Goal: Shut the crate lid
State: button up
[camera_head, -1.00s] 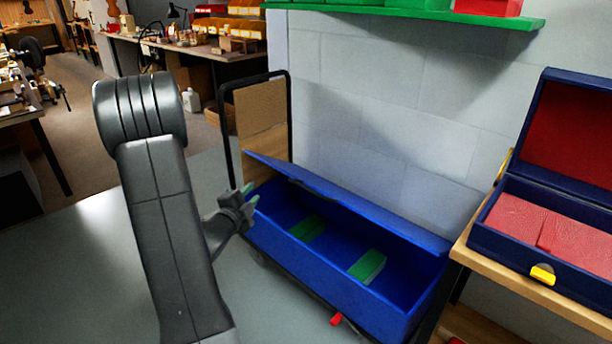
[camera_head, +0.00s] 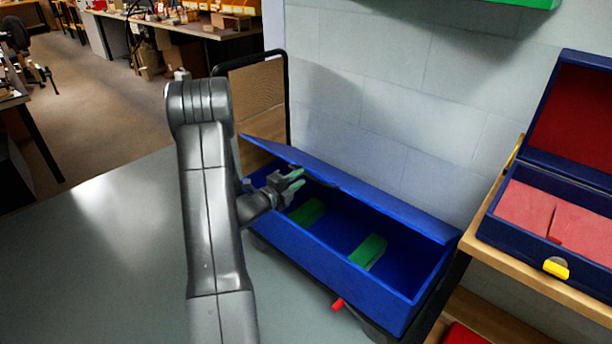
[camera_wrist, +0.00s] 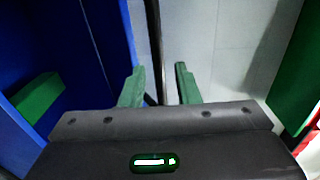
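The blue crate (camera_head: 310,246) stands on a low trolley beside the wall. Its blue lid (camera_head: 390,208) is hinged along the wall side and stands partly raised, sloping over the opening. The interior still shows, with green blocks (camera_head: 368,252) inside. My gripper (camera_head: 296,181) is at the left part of the opening, close to the lid's free edge. In the wrist view my gripper (camera_wrist: 159,88) has its two green fingers apart with nothing held between them. The blue lid (camera_wrist: 112,40) appears beside the left finger; I cannot tell whether they touch.
A black trolley handle (camera_head: 286,95) with a brown panel rises behind the crate's left end. A wooden stand (camera_head: 548,283) at right holds an open dark-blue case (camera_head: 498,236) with red lining. A red piece (camera_head: 338,304) sticks out low at the crate's front. Grey floor is free at left.

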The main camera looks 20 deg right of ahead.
aim_at(306, 174)
jog(key=shift+x, duration=1.95)
jog(key=shift+w, duration=0.1)
grip_shut()
